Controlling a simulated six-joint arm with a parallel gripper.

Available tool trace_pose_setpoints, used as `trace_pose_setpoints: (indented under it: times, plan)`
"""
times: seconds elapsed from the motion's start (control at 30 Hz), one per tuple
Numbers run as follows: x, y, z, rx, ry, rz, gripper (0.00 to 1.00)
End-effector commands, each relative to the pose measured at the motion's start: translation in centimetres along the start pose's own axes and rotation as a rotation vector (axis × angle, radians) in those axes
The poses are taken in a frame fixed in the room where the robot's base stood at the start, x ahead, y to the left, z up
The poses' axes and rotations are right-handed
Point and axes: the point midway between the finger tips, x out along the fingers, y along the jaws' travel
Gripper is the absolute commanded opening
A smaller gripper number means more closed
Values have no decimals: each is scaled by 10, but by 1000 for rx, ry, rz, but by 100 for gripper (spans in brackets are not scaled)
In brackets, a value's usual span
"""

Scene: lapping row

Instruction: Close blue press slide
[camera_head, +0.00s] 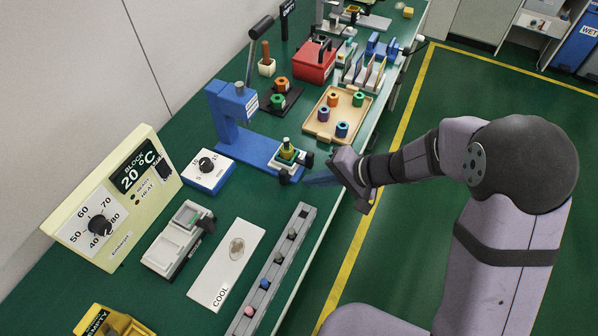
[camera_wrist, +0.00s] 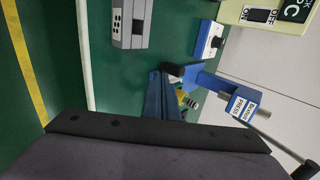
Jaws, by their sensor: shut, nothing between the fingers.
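The blue press (camera_head: 238,102) stands on the bench with its lever raised. Its blue base reaches toward the bench's front edge. The slide (camera_head: 288,157) sits at the outer end of that base, out from under the press head, and carries a green and brass-coloured piece (camera_head: 287,146). Two dark knobs (camera_head: 284,177) show at its outer end. My gripper (camera_head: 307,179) is shut and empty, its blue fingers just in front of the knobs; contact cannot be told. In the wrist view the fingers (camera_wrist: 163,77) partly cover the slide, and the press head (camera_wrist: 241,107) shows to the right.
A wooden tray (camera_head: 316,128) with coloured pieces lies close to the right of the slide. A dial box (camera_head: 208,170) is to the left of the press. A grey slotted rail (camera_head: 273,275) runs along the front edge. The floor beside the bench is clear.

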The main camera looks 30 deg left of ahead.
Motion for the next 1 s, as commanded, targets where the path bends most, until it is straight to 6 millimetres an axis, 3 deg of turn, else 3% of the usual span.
trace_pose_setpoints:
  times: [0.3, 0.83, 1.0]
  plan:
    - [28, -24, 1, 0, -2, 0, 0]
    - [34, -28, 0, 0, 0, 0, 0]
    - [53, -40, 0, -7, -3, -1, 0]
